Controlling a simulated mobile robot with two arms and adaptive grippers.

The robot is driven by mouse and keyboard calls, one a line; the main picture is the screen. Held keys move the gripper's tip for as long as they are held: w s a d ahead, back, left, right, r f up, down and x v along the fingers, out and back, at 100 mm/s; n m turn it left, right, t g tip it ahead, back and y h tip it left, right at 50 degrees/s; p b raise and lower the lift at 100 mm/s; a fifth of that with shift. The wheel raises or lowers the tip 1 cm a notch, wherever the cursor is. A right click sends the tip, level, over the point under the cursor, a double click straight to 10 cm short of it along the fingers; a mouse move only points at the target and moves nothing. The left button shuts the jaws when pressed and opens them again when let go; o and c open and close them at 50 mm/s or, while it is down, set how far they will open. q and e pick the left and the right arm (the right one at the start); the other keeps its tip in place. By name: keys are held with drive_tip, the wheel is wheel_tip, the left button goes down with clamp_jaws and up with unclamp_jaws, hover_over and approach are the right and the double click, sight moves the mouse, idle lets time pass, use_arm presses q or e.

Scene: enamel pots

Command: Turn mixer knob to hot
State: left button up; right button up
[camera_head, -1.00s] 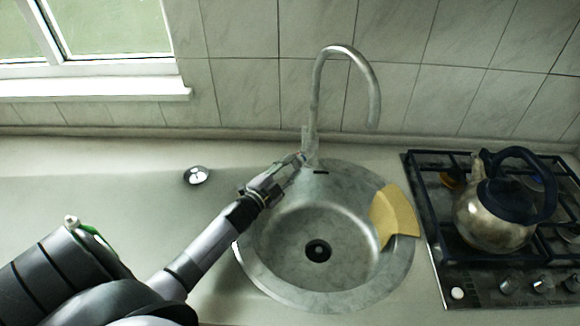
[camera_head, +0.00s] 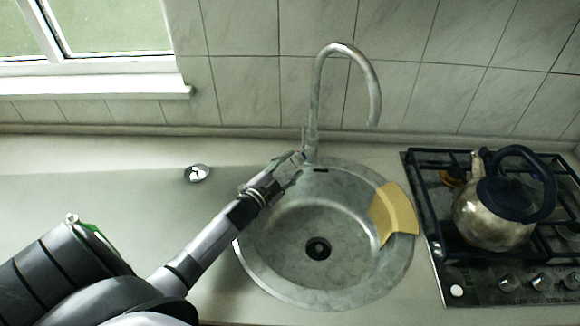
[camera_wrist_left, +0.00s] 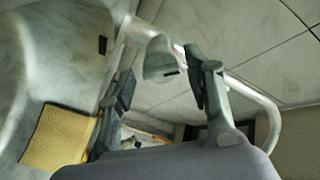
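The mixer tap (camera_head: 375,85) stands upright behind the round sink, its curved spout reaching over to the right. Its knob (camera_head: 306,138) appears as a small part on the left of the tap's base, partly hidden by my gripper. In the left wrist view the grey knob (camera_wrist_left: 160,60) shows near the tap body, between and beyond my two fingers. My left gripper (camera_head: 294,162) is at the tap's base; in the wrist view its fingers (camera_wrist_left: 160,90) are spread apart with a gap between them. Contact with the knob cannot be told. My right gripper is not in view.
A kettle (camera_head: 490,222) stands on the gas hob (camera_head: 480,285) at right. A small round metal item (camera_head: 197,173) lies on the left counter, which is otherwise mostly clear.

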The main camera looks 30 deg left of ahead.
use_arm(q)
drive_tip(key=shift+o, duration=0.4)
drive_tip(key=s, duration=1.2)
drive_tip(key=shift+a, duration=0.3)
